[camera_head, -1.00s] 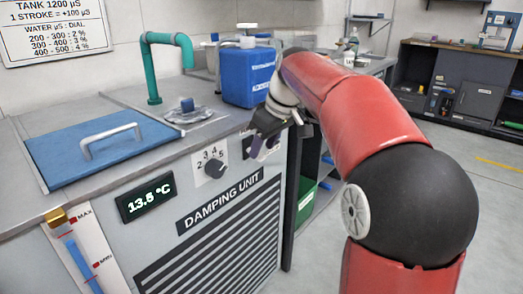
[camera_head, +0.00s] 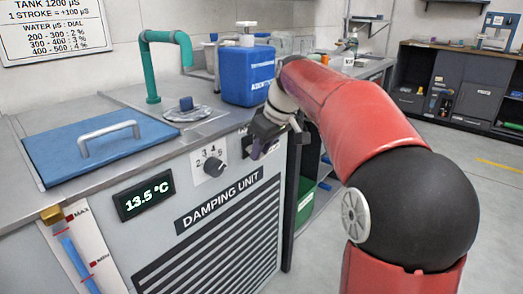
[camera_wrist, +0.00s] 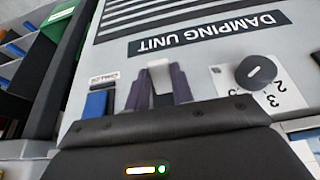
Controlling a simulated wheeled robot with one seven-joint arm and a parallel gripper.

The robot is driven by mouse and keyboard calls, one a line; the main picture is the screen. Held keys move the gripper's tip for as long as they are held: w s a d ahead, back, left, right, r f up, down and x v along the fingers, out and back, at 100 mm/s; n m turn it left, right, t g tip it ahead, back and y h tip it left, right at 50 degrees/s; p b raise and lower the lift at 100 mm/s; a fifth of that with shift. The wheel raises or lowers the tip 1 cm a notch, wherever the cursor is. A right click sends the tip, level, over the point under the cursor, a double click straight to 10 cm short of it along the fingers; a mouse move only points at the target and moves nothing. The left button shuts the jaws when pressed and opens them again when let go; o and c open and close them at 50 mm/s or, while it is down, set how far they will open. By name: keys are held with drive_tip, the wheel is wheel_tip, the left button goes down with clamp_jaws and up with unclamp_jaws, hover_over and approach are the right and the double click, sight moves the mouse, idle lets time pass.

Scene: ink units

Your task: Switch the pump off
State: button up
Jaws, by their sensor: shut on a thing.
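The grey damping unit (camera_head: 150,236) has a black dial (camera_head: 214,167) on its front, which also shows in the wrist view (camera_wrist: 256,72). My gripper (camera_head: 257,150) is at the front panel, right of the dial in the head view. In the wrist view its dark fingers (camera_wrist: 160,88) are close together at the panel, with a pale piece (camera_wrist: 158,75) between them. This appears to be the pump switch, mostly hidden by the fingers. Its position, on or off, cannot be told. A small label and a blue part (camera_wrist: 97,103) lie left of the fingers there.
A blue canister (camera_head: 247,74) stands on the unit's top behind my gripper. A blue lid (camera_head: 95,148) with a handle and a green pipe (camera_head: 150,72) are farther left. A display (camera_head: 145,196) reads 13.5 °C. Open floor lies to the right.

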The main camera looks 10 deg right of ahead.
drive_tip(key=shift+f+t+y+b, duration=0.3)
drive_tip(key=shift+f+t+b, duration=0.1)
drive_tip(key=shift+b, duration=0.3)
drive_tip(key=shift+r, duration=0.15)
drive_tip(key=o, duration=1)
drive_tip(key=shift+r, duration=0.1)
drive_tip(key=p+v, duration=0.1)
drive_tip(key=v, duration=0.7)
